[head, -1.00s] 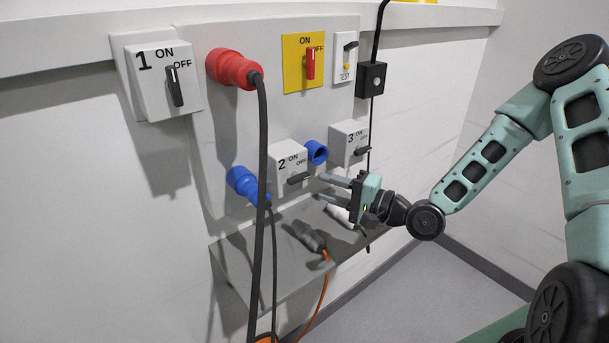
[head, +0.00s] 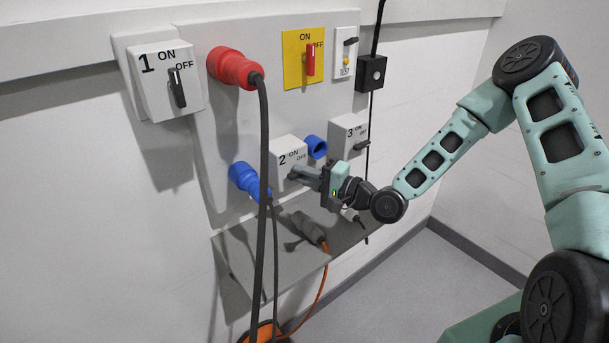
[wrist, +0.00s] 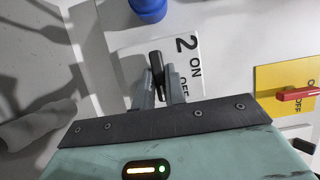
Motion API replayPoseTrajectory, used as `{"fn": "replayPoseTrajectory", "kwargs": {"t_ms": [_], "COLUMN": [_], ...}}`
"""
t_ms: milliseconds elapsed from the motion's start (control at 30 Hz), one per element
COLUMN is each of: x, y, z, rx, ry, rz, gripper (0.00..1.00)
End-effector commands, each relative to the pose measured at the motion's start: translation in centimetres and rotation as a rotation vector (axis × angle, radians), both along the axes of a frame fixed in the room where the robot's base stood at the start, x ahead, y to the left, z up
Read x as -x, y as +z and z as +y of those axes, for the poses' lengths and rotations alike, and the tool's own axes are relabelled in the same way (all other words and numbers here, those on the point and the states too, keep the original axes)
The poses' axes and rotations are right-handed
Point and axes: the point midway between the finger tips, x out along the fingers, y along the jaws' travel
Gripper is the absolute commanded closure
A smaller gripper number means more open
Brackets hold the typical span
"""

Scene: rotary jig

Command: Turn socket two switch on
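The socket two switch is a white box (head: 283,151) marked 2, ON and OFF, low on the grey panel. It also shows in the wrist view (wrist: 130,48), turned sideways. Its black lever (wrist: 156,68) lies between my fingers; in the head view it is mostly hidden behind them. The lever runs roughly sideways in the head view, pointing to the right toward the OFF side. My gripper (head: 298,173) reaches in from the right. Its two fingers (wrist: 160,86) are drawn close together, one on each side of the lever, and appear shut on it.
A blue plug (head: 245,180) is left of the switch and a blue socket (head: 316,147) right of it. Switch 3 (head: 347,136) is further right. A black cable (head: 263,130) hangs in front. A grey shelf (head: 270,262) is below. A red switch (head: 310,60) on yellow sits above.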

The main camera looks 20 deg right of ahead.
Motion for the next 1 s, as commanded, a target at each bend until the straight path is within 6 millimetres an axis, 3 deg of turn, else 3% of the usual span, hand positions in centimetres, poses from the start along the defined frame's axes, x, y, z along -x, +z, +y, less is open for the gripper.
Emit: {"fn": "replayPoseTrajectory", "kwargs": {"t_ms": [467, 1000], "x": [0.02, 0.07], "y": [0.01, 0.18], "z": [-0.03, 0.13], "rx": [0.116, 0.578], "ry": [0.0, 0.001], "rz": [-0.036, -0.189], "gripper": [1.0, 1.0]}}
